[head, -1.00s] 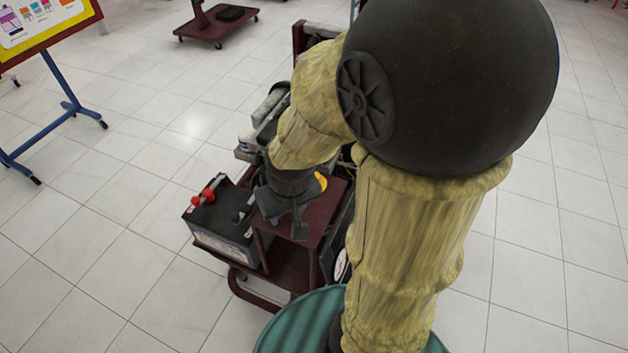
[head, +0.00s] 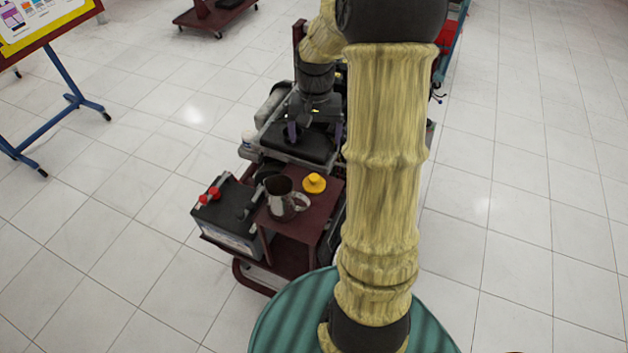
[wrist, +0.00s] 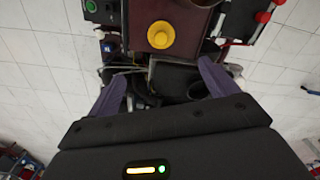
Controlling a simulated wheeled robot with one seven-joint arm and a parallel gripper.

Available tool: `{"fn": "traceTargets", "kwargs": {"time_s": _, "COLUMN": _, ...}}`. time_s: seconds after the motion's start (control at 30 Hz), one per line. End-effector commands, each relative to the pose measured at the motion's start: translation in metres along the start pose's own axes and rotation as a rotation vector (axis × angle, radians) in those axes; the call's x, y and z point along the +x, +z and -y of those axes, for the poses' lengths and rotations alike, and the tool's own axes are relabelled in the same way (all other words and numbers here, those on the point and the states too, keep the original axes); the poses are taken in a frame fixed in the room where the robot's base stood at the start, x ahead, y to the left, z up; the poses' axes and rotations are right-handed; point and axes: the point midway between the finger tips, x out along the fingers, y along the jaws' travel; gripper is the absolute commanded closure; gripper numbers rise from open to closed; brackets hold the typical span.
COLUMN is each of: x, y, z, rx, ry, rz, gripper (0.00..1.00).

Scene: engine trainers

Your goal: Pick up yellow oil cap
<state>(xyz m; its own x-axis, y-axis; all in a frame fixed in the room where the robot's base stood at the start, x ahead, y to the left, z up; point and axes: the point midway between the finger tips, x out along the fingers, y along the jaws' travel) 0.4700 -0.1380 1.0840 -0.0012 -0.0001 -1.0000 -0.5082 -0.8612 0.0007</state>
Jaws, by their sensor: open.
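The yellow oil cap (head: 314,183) sits on the dark red shelf (head: 318,212) of the engine trainer, to the right of a metal jug (head: 286,202). In the wrist view the cap (wrist: 161,35) shows at the top middle, whole and uncovered. My gripper (head: 314,132) is over the engine part of the trainer, beyond the cap in the head view. In the wrist view its purple fingers (wrist: 163,70) are spread wide, with no object held between them. The cap lies ahead of the fingertips, apart from them.
A black battery (head: 228,215) with red terminals stands left of the shelf. The jug is close to the cap. Engine parts (head: 268,105) lie under my gripper. A poster stand (head: 62,75) is at the left, with open tiled floor between.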

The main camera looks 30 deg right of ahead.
Motion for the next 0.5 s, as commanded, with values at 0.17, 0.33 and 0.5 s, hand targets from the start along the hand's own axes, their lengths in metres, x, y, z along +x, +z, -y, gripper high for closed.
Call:
{"fn": "traceTargets", "kwargs": {"time_s": 0.17, "x": 0.008, "y": 0.0, "z": 0.0, "rx": -0.001, "ry": 0.0, "rz": 0.002, "gripper": 0.14}}
{"fn": "traceTargets", "kwargs": {"time_s": 0.33, "x": 0.034, "y": 0.001, "z": 0.0, "rx": -0.002, "ry": 0.0, "rz": 0.004, "gripper": 0.14}}
{"fn": "traceTargets", "kwargs": {"time_s": 0.5, "x": 0.064, "y": 0.001, "z": 0.001, "rx": -0.002, "ry": 0.0, "rz": 0.004, "gripper": 0.14}}
